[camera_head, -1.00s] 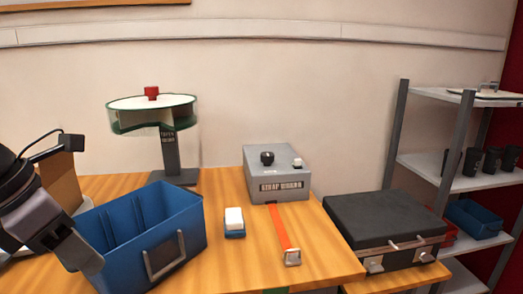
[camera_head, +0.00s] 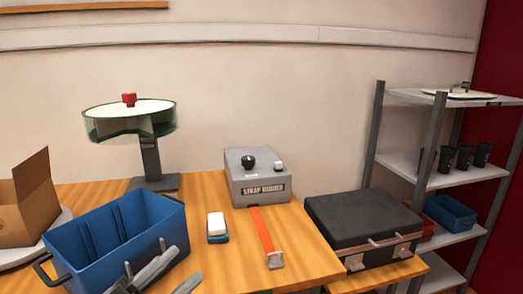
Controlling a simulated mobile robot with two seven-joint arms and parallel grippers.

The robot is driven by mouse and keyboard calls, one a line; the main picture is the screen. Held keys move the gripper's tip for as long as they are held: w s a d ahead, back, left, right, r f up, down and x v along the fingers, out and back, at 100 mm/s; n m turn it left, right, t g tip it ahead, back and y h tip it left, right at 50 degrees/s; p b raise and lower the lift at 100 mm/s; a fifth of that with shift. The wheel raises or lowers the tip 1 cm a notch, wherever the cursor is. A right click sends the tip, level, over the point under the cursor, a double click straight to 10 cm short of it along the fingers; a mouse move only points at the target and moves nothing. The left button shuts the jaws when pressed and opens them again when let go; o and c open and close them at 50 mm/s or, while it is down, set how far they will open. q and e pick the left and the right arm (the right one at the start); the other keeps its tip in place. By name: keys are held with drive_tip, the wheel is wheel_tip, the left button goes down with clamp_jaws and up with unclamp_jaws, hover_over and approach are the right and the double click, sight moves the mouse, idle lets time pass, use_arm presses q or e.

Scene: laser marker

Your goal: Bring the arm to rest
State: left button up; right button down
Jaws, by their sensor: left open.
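My left gripper (camera_head: 178,270) shows at the bottom edge of the head view, in front of the blue bin (camera_head: 87,248). Its two grey fingers are apart with nothing between them. The rest of the left arm is cut off by the frame. My right gripper is not in view. The blue bin stands on the wooden table (camera_head: 215,270) with its handle side partly hidden behind the fingers. I cannot tell whether the fingers touch the bin.
A cardboard box (camera_head: 35,195) stands at left, a round carousel (camera_head: 130,122) behind the bin. A small blue-and-white block (camera_head: 217,228) and a grey box with a red strap (camera_head: 258,188) stand right of it. A black case (camera_head: 362,228) and shelf (camera_head: 445,175) are farther right.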

use_arm(q)
drive_tip(key=w+a+f+n+t+y, duration=0.1)
drive_tip(key=a+f+n+t+y, duration=0.3)
drive_tip(key=f+n+y, duration=0.6)
drive_tip(key=s+a+f+n+g+y, duration=0.1)
drive_tip(key=s+f+n+g+y, duration=0.1)
drive_tip(key=f, duration=0.5)
drive_tip(key=s+a+f+n+g+y, duration=0.1)
drive_tip(key=s+f+n+g+y, duration=0.1)
drive_tip(key=s+f, duration=0.5)
drive_tip(key=s+a+f+n+g+y, duration=0.1)
drive_tip(key=s+f+n+g, duration=0.3)
drive_tip(key=f, duration=0.5)
drive_tip(key=shift+s+a+f+n+y+p, duration=0.25)
drive_tip(key=shift+s+n+y+p, duration=0.1)
drive_tip(key=shift+n+y, duration=0.45)
